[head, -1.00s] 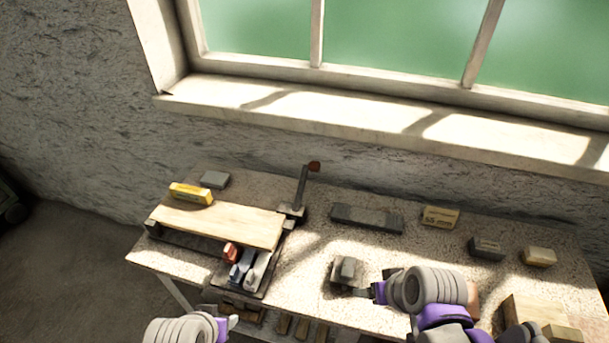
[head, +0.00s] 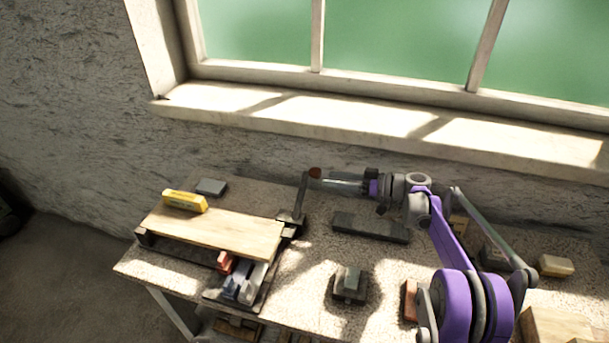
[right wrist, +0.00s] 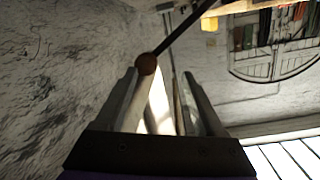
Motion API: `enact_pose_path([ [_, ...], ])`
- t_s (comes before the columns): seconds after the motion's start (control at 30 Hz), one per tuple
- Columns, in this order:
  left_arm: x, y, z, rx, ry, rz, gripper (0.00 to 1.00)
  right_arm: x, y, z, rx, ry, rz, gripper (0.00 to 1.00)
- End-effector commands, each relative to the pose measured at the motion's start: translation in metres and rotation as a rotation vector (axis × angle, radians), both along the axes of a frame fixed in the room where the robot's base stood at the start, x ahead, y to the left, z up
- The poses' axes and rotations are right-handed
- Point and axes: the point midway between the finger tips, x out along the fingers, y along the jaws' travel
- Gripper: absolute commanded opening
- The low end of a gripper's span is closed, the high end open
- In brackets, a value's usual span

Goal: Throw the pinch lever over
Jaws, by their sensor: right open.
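The pinch lever (head: 301,197) is a dark bar with a red-brown round knob (head: 314,173) on top. It stands up from the right end of a board-topped device on the bench, leaning slightly right at the top. My right gripper (head: 333,179) is open, its fingers pointing left at the knob from the right. In the right wrist view the knob (right wrist: 146,63) shows by the tips of the left-hand finger, with the bar running up and right. I cannot tell whether they touch. My left gripper is not in view.
A yellow block (head: 185,201) lies on the wooden board (head: 215,230). A long dark block (head: 371,227) lies below my right forearm. A small dark block (head: 349,284) sits nearer the front. The window sill (head: 330,118) runs behind the bench.

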Motion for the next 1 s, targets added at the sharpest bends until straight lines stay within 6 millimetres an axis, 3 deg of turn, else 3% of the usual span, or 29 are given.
enact_pose_path([
  [0.1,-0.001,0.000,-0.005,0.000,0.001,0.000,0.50,0.014,-0.009,-0.011,0.056,-0.082,0.005,0.71],
  [0.27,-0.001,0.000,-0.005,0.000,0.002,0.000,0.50,0.019,-0.010,-0.014,0.085,-0.127,0.008,0.71],
  [0.37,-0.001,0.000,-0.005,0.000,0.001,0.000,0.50,0.022,0.000,-0.013,0.086,-0.130,0.010,0.71],
  [0.73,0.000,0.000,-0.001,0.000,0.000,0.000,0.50,0.043,0.065,-0.013,0.084,-0.127,0.009,0.71],
  [1.0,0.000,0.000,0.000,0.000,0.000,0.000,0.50,0.051,0.089,-0.013,0.084,-0.126,0.007,0.71],
])
